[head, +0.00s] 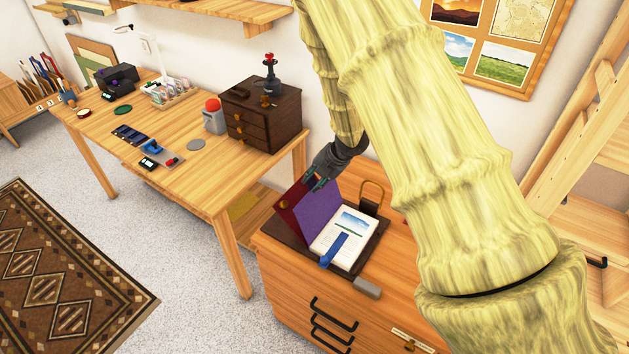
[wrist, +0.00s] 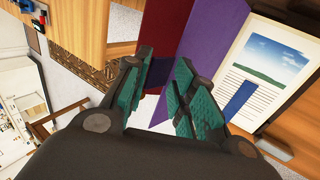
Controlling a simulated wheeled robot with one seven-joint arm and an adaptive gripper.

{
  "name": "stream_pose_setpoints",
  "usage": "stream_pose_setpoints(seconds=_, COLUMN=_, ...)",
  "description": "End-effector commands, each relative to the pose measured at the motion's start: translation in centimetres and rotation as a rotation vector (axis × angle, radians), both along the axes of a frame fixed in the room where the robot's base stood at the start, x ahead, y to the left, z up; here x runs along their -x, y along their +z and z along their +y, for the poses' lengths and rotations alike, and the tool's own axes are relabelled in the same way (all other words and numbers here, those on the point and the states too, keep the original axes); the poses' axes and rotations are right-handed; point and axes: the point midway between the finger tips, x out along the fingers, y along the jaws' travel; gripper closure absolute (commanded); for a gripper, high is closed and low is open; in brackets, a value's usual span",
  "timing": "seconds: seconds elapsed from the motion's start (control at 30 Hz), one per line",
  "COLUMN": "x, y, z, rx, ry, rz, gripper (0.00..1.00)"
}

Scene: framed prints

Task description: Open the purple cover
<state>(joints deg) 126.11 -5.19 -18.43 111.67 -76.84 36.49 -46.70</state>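The cover (head: 319,213) belongs to a book and stands raised and tilted to the left in the head view. Its inner face is purple and its outer face is maroon. The book's page (head: 344,240) is exposed, with a landscape picture and a blue ribbon (head: 335,248). In the wrist view the cover (wrist: 208,38) rises beyond the fingers, and the page (wrist: 262,70) is on the right. My gripper (wrist: 163,88) has teal finger pads with a gap between them, at the cover's upper edge. I cannot tell whether either pad touches the cover.
The book lies on a dark base (head: 368,241) on a wooden cabinet (head: 300,290). A dark upright loop (head: 372,194) stands behind it and a grey block (head: 367,287) lies in front. A cluttered workbench (head: 205,180) is to the left. The patterned rug (head: 65,270) is clear.

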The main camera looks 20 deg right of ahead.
Motion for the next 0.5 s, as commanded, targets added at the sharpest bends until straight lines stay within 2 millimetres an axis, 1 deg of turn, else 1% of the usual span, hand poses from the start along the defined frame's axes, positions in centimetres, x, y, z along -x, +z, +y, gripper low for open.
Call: stream_pose_setpoints(seconds=0.5, x=3.3, y=7.2, z=-2.3, rx=0.0, ry=0.0, rz=-0.001, gripper=0.74)
